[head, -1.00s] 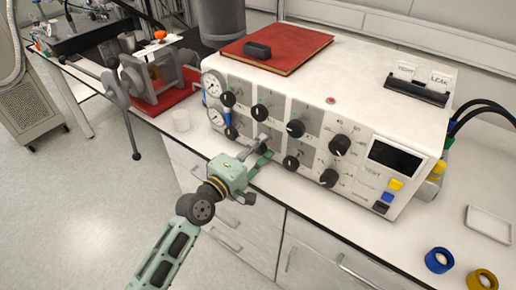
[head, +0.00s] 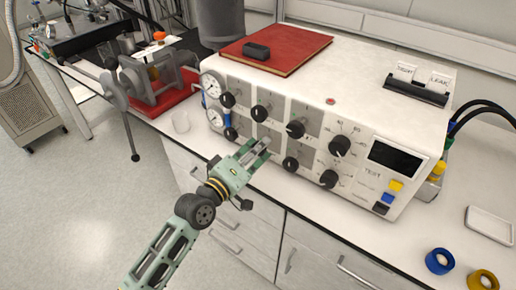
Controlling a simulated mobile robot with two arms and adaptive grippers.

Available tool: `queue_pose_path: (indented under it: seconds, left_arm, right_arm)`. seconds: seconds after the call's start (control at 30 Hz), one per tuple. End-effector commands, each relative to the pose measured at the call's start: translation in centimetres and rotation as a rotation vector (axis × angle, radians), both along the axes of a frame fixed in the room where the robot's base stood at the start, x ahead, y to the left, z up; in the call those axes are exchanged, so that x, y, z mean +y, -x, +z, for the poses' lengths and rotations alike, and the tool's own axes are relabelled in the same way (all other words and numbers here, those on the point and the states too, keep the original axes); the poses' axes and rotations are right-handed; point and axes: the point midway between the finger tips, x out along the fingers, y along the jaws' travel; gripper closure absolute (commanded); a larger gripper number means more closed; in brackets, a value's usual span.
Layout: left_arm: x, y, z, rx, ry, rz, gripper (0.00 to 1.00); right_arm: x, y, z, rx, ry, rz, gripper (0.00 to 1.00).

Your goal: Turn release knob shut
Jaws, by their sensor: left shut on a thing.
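The white control box (head: 400,60) stands on the bench, with two rows of black knobs on its front panel. My left gripper (head: 258,148) reaches the panel from the lower left. Its fingers are shut on the second knob from the left in the lower row. The fingers hide nearly all of that knob, so its pointer angle cannot be seen. The panel labels near it are too small to read, so I cannot tell which knob is named release. My right gripper is not in view.
Close neighbours are the lower-row knob to the right (head: 290,163), the lower-left knob (head: 230,133) and the upper knob (head: 259,112). Two gauges (head: 212,86) sit at the panel's left edge. A red book (head: 275,48) lies on top.

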Motion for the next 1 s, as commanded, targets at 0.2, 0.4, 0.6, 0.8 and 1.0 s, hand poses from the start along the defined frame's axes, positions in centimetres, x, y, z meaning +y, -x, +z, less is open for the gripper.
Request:
queue_pose_path:
  seconds: [0.2,0.4,0.6,0.8,1.0]
  left_arm:
    - [-0.1,-0.1,1.0,-0.02,0.009,0.002,0.99]
    - [0.0,-0.1,1.0,-0.018,0.01,0.003,0.59]
    - [0.0,-0.1,0.7,-0.012,0.007,0.003,0.59]
    - [0.0,-0.1,0.4,-0.008,0.004,0.002,0.59]
    - [0.8,0.9,0.1,-0.004,0.003,0.002,0.59]
  right_arm:
    - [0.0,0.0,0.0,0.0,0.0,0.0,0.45]
    - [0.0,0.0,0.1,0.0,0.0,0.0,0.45]
    - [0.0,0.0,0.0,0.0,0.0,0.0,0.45]
    - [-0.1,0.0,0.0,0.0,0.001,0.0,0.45]
    - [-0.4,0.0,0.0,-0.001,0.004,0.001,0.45]
